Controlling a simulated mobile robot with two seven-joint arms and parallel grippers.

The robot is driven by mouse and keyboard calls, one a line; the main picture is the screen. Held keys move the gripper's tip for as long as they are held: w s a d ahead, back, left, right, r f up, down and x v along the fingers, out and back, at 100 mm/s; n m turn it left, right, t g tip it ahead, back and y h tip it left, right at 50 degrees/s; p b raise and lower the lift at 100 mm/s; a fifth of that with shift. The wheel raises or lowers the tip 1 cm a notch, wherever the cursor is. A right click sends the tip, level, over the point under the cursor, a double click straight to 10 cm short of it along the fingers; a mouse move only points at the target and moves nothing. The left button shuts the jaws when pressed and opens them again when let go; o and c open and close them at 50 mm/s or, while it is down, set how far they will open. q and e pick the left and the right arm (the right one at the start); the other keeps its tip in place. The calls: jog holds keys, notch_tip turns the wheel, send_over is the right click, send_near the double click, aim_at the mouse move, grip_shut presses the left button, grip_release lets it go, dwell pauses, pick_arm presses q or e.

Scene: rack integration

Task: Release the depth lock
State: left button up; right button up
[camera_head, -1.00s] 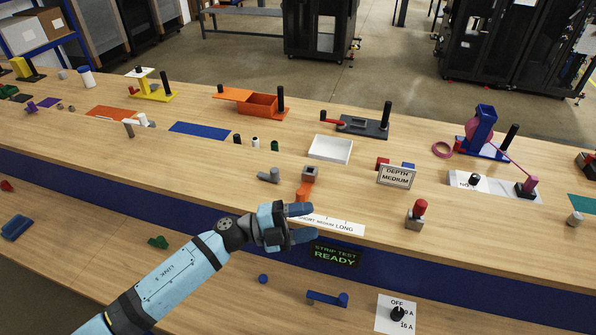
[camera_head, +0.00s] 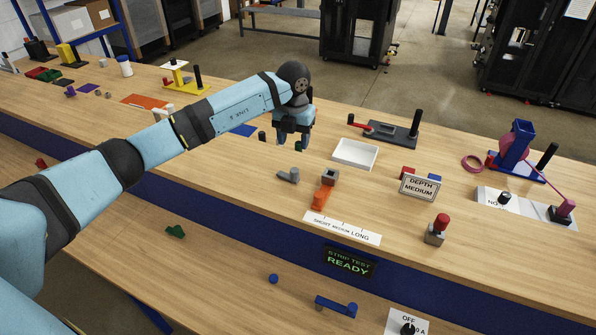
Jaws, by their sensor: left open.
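My left gripper (camera_head: 293,143) points down over the bench, open and empty, behind a grey angled piece (camera_head: 288,175). An orange slider piece (camera_head: 319,199) with a grey square block (camera_head: 329,177) at its back stands behind a white scale strip (camera_head: 342,229) marked short, medium and long. A sign (camera_head: 420,186) reads "DEPTH MEDIUM", with a red block (camera_head: 408,172) and a blue block (camera_head: 434,179) behind it. No part is labelled as the depth lock, so I cannot tell which one it is. My right gripper is not in view.
A white tray (camera_head: 355,153) lies just right of the gripper. A red-topped grey post (camera_head: 437,229) stands to the right. A display (camera_head: 349,262) on the front edge reads "STRIP TEST READY". The wood between the slider and the red-topped post is mostly clear.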

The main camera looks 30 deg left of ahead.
aim_at(294, 170)
pick_arm(q)
notch_tip(294, 170, down, 10)
jog(key=shift+f+p, duration=0.1)
jog(key=shift+p, duration=0.75)
jog(key=shift+f, duration=0.7)
jog(key=shift+c, duration=0.2)
